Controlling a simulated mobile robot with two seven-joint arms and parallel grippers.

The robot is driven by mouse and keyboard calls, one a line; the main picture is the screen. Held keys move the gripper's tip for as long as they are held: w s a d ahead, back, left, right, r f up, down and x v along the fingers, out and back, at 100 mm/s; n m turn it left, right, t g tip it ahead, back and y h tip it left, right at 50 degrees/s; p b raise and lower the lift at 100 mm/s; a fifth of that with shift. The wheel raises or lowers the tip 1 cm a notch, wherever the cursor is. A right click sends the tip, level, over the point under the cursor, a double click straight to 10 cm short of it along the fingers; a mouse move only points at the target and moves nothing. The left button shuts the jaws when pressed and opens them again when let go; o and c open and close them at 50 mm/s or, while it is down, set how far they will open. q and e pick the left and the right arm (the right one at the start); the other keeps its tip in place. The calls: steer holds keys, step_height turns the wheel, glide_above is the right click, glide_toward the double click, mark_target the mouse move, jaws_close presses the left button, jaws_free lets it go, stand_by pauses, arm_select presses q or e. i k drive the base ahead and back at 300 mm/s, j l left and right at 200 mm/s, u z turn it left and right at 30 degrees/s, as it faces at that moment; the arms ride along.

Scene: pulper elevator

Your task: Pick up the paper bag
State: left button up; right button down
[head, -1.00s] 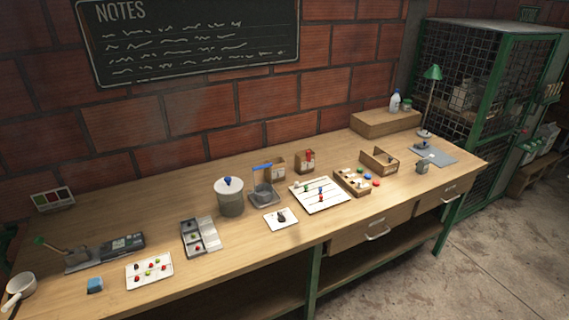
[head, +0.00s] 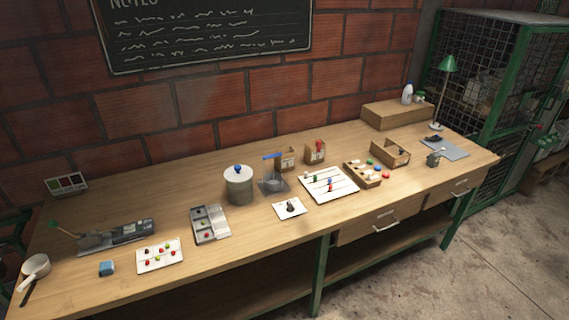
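Two small brown paper-bag-like containers stand upright side by side at the back middle of the workbench. The left bag (head: 288,159) has a pale label and is partly behind a blue-handled grey device. The right bag (head: 315,152) shows a red item or mark at its top. They are too small to tell more. Neither of my grippers is in view, and nothing is touching the bags.
The wooden workbench (head: 180,200) runs along a brick wall. Near the bags are a lidded grey canister (head: 239,186), the blue-handled device (head: 272,178) and a white board with pieces (head: 340,192). A wooden box (head: 385,115) stands at the back right.

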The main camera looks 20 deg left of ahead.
mark_target(285, 160)
steer(key=u, duration=1.15)
steer(key=l+u, duration=0.6)
steer(key=u, duration=0.15)
steer(key=l+u, duration=0.4)
steer(key=k+l+u, duration=0.15)
steer(key=l, duration=0.15)
steer(key=l+u, duration=0.1)
steer(key=l, duration=0.25)
steer(key=k+l+u, duration=0.15)
steer(key=l, duration=0.15)
